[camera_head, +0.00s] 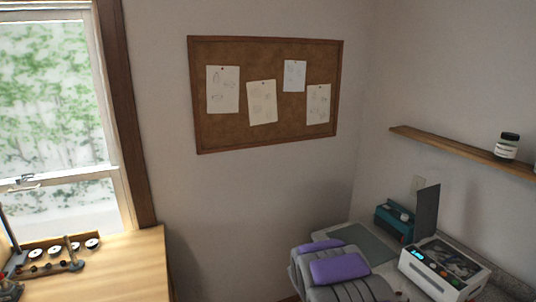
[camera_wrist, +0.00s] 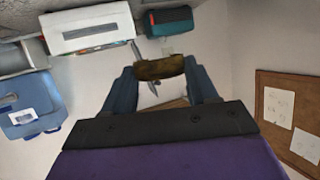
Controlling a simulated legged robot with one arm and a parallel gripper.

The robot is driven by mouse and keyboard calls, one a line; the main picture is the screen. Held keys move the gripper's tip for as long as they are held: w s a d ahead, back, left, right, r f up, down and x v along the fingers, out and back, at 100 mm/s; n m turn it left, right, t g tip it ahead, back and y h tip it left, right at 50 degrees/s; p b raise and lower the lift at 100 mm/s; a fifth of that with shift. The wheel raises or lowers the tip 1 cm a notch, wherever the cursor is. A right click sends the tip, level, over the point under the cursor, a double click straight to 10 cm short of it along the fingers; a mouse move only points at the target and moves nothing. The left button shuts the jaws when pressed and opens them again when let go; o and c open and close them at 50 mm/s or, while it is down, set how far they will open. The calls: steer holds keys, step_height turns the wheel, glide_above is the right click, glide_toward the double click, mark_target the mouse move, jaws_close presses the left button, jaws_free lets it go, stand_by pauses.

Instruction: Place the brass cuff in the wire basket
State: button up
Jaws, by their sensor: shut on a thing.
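In the wrist view the brass cuff (camera_wrist: 159,68) is a dark brownish-gold band between the fingertips of my gripper (camera_wrist: 160,76). The two blue-grey fingers are shut on it, one at each end. The cuff is held up in front of the wrist; its far side is hidden. I do not see a wire basket in either view. In the head view my purple and grey arm is at the lower right, and I cannot make out the gripper or the cuff there.
A white machine (camera_head: 445,266) with a raised lid and a teal device (camera_head: 394,221) stand at the right. Above them is a wooden shelf (camera_head: 455,148) with a jar (camera_head: 507,147). A wooden bench (camera_head: 125,265) is at the left. A corkboard (camera_head: 262,132) hangs behind.

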steer(key=s+a+r+n+t+y, duration=0.2)
steer(key=s+a+r+n+y, duration=0.15)
steer(key=a+r, duration=0.35)
steer(key=s+a+r+n+t+y, duration=0.1)
steer(key=s+a+r+n+y, duration=0.2)
steer(key=a+r, duration=0.35)
step_height(320, 180, down, 13)
steer(key=w+n+t+y, duration=0.1)
steer(key=n+y, duration=0.2)
steer(key=shift+w+r, duration=0.15)
steer(key=shift+w, duration=0.1)
